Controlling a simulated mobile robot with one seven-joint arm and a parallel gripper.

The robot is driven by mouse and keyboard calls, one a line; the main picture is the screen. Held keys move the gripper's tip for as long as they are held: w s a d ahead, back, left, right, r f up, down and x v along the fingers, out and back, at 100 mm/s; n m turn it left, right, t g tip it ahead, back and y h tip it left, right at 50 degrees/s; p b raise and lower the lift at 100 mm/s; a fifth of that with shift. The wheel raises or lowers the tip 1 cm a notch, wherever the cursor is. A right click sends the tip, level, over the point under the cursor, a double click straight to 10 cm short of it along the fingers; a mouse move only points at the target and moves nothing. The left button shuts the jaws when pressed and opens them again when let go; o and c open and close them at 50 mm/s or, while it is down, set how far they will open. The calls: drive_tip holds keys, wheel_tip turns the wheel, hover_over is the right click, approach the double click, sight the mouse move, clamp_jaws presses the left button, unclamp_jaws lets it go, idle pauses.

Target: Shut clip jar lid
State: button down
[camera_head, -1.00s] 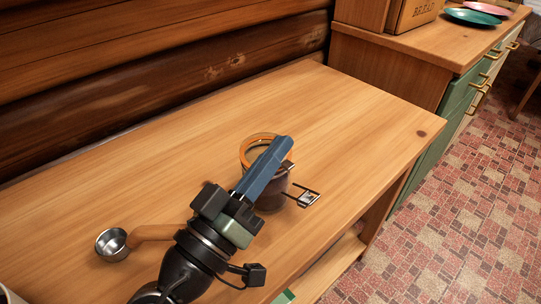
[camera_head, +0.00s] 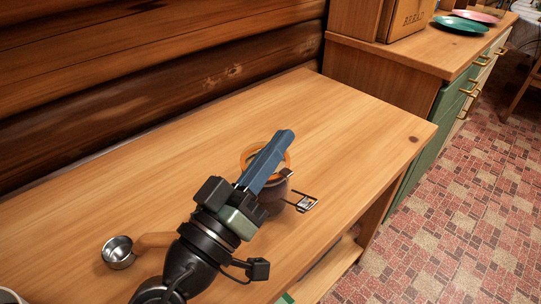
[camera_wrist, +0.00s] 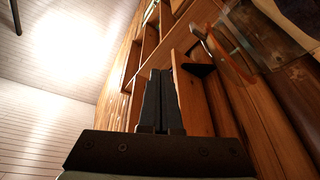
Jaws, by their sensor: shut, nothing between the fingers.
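The clip jar (camera_head: 271,204) stands on the wooden counter, with dark contents, an orange seal ring (camera_head: 243,160) at its top, and a wire clip (camera_head: 305,203) sticking out to the right. My gripper (camera_head: 287,134) is shut and empty, its blue-grey fingers reaching across the ring and hiding part of the jar's top. In the wrist view, the closed fingertips (camera_wrist: 160,73) point up the picture, and the orange ring (camera_wrist: 233,57) and clear glass are to their right. I cannot tell the lid's exact angle or whether the fingers touch it.
A metal scoop (camera_head: 118,252) with a wooden handle lies on the counter at left. A log wall (camera_head: 150,85) runs behind it. A higher cabinet (camera_head: 385,75) with a bread box (camera_head: 408,18) and plates stands at back right. The counter's far part is clear.

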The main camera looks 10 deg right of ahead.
drive_tip(key=w+a+b+v, duration=0.1)
drive_tip(key=v, duration=0.8)
drive_tip(key=shift+s+a+r, duration=0.2)
drive_tip(key=shift+s+a, duration=0.1)
drive_tip(key=shift+a, duration=0.15)
